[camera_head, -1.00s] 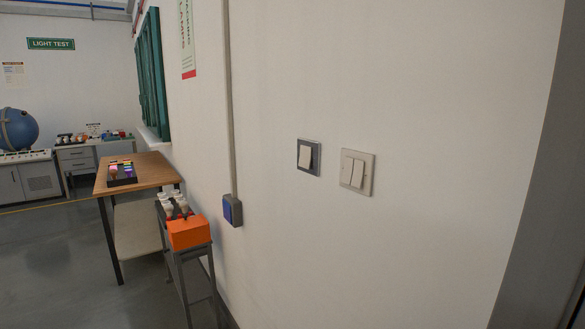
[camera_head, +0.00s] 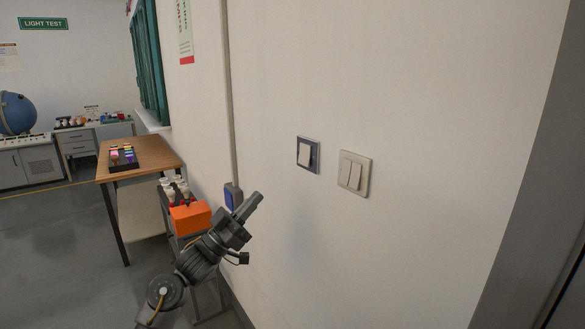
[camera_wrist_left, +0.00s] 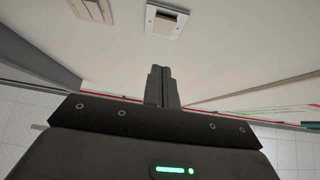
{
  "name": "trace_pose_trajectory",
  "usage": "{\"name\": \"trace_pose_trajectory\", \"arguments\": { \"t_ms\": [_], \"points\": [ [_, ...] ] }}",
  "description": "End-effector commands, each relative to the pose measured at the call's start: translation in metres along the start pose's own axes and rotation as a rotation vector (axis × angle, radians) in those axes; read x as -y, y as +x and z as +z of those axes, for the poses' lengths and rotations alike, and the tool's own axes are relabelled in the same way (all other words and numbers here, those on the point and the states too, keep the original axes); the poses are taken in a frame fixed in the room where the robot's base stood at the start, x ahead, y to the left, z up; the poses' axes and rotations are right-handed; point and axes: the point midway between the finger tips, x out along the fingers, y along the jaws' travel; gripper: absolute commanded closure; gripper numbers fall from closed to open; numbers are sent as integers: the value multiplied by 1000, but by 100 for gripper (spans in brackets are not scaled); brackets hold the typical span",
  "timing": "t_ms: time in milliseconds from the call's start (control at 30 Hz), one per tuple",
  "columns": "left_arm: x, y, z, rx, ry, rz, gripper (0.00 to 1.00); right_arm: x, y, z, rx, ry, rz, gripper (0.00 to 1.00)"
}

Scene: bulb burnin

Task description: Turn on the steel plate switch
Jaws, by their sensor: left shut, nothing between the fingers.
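Two switches are on the pale wall in the head view. The left one (camera_head: 308,154) has a grey metallic frame and a single white rocker. The right one (camera_head: 355,173) has a pale, beige-grey plate and a double rocker. I cannot tell for sure which plate is steel. The wrist view shows the single switch (camera_wrist_left: 165,18) ahead and the double one (camera_wrist_left: 92,10) to its left, cut by the top edge. My left gripper (camera_head: 257,197) is shut and empty, below and left of both switches, apart from them. My right gripper is not in view.
A blue switch box (camera_head: 233,196) on a vertical conduit sits behind my left gripper. An orange box (camera_head: 190,217) stands on a narrow grey stand beside the wall. A wooden table (camera_head: 160,158) is farther back. The wall around the two switches is clear.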

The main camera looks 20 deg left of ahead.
Motion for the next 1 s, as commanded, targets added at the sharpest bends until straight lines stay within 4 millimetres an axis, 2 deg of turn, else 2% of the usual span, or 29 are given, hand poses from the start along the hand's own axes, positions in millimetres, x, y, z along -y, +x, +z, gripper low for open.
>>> {"name": "trace_pose_trajectory", "arguments": {
  "t_ms": [300, 433, 567, 933, 1000],
  "points": [
    [0, 1, 0, 0, 0, 0, 100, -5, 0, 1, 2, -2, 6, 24],
    [0, 10, -2, -1, 0, 0, 100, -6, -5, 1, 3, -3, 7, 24],
    [0, 30, -4, -1, -1, 0, 100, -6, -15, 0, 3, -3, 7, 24],
    [0, 106, -3, 0, -1, 0, 100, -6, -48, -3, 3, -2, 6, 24],
    [0, 112, 8, 4, -4, -2, 100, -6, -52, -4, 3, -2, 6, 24]
  ]
}}
